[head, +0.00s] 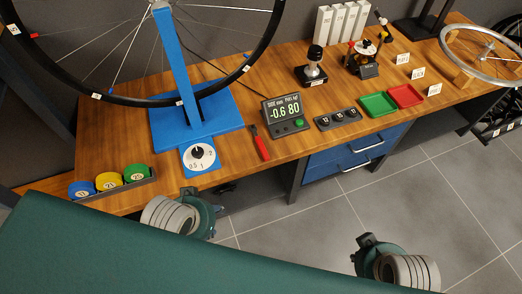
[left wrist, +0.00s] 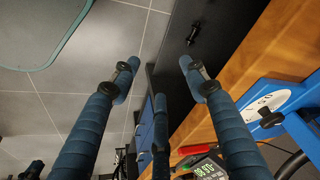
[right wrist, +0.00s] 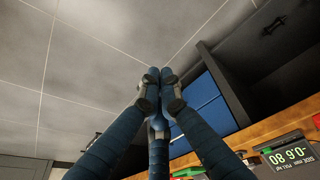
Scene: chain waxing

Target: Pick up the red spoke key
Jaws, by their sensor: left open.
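The red spoke key (head: 260,143) lies on the wooden bench, between the blue stand's dial and the display, near the front edge. It also shows in the left wrist view (left wrist: 196,149), beyond my left gripper's fingers. My left gripper (left wrist: 158,72) is open and empty, its blue fingers spread, off the bench's front edge and apart from the key. My right gripper (right wrist: 160,78) has its fingertips together with nothing visible between them, over the floor in front of the bench. In the head view both sets of fingers are hidden below my wrists.
The blue truing stand (head: 190,128) with a wheel stands left of the key, and the display unit (head: 287,116) is close on its right. A tray (head: 148,187) of blue, yellow and green round pieces sits at the left. Green (head: 378,104) and red (head: 406,96) trays are further right.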

